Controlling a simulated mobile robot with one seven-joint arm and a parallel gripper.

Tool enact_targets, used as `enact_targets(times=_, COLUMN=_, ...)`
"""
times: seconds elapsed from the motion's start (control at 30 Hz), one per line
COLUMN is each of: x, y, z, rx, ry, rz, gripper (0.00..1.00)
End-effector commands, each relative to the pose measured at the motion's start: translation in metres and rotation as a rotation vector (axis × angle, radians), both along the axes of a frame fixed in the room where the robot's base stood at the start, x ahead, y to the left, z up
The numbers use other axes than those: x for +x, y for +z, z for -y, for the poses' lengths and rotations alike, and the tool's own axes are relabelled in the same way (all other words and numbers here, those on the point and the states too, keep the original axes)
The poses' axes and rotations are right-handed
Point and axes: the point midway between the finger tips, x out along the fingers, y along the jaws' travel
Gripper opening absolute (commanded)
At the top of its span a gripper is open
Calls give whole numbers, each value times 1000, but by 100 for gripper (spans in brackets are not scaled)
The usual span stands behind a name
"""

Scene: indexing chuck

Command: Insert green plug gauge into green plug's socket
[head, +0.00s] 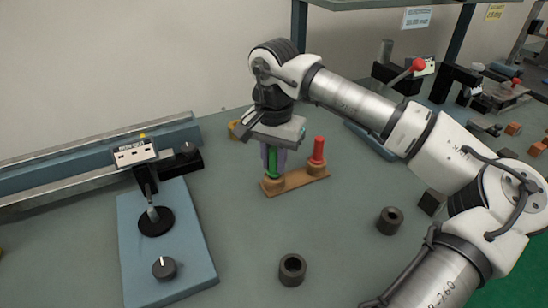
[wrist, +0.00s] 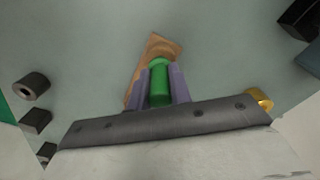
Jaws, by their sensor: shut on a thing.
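The green plug gauge (head: 272,164) is upright between the purple fingers of my gripper (head: 273,158), which is shut on it. In the wrist view the green plug (wrist: 159,86) shows between the two purple fingers (wrist: 160,90). It is over the left seat of a wooden stand (head: 300,185), which also shows in the wrist view (wrist: 164,44). I cannot tell whether its lower end is in that seat or just above it. A red plug (head: 318,151) stands upright in the stand's right seat. I cannot tell which opening is the green plug's socket.
Dark hollow cylinders (head: 292,269) and (head: 389,220) stand on the bench in front and to the right. A blue plate (head: 165,275) with a black disc and a knob (head: 164,268) is at left, below a rail (head: 90,165). A brass piece (wrist: 258,98) lies near my gripper.

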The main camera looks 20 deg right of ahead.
Motion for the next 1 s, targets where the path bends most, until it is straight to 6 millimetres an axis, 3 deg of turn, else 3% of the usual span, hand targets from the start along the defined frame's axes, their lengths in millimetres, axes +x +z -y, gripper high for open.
enact_targets(times=1.0, x=0, y=-10, z=0, rx=0, ry=0, rz=0, gripper=0)
